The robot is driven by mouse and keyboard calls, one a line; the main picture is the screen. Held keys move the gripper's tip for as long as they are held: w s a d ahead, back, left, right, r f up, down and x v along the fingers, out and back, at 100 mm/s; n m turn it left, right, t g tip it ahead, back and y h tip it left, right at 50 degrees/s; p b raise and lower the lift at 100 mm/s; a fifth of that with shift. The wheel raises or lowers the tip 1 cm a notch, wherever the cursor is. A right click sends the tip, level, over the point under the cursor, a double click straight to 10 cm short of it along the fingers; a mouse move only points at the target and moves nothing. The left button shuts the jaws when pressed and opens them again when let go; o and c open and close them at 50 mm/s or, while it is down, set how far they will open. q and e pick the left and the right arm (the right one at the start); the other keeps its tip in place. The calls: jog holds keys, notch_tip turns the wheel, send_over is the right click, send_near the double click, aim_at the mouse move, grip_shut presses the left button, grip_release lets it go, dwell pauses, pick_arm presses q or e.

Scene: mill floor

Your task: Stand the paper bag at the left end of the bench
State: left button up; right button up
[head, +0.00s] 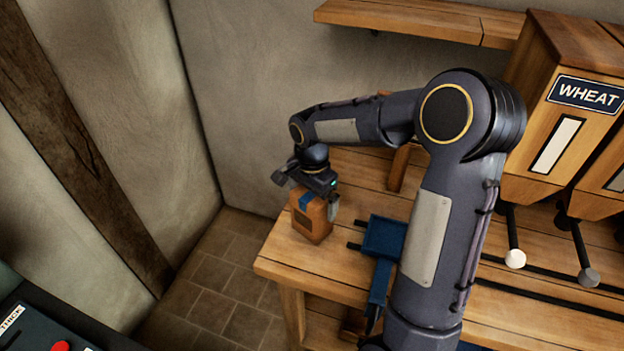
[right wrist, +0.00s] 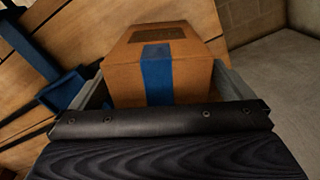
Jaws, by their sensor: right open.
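The paper bag (head: 311,219), a brown block-like bag with a blue stripe, stands upright on the wooden bench (head: 284,258) near its left end. In the right wrist view the bag (right wrist: 125,75) sits between the two fingers, with its blue band facing the camera. My right gripper (head: 307,195) reaches down over the top of the bag, and its jaws are open around it. Its fingers also show on either side of the bag in the right wrist view (right wrist: 163,88). My left gripper is out of view.
A blue fixture with a handle (head: 383,238) lies on the bench right of the bag. Wooden bins, one labelled WHEAT (head: 587,94), with levers stand at right. A plaster wall (head: 245,115) is behind. Tiled floor (head: 225,285) lies left of the bench edge.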

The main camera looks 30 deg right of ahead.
notch_tip(320, 180, up, 10)
jog(key=shift+f, duration=0.25)
jog(key=shift+s+r, duration=0.1)
jog(key=shift+r, duration=0.15)
jog(key=s+a+n+t+y, duration=0.2)
jog(key=s+n, duration=0.4)
jog(key=s, duration=0.5)
jog(key=s+a+f+n+t+y, duration=0.1)
jog(key=s+a+n+t, duration=0.2)
jog(key=s, duration=0.8)
jog(key=shift+a+f+n+t+y, duration=0.35)
jog(key=shift+a+n, duration=0.85)
jog(key=shift+n, duration=0.7)
jog(key=shift+r, duration=0.1)
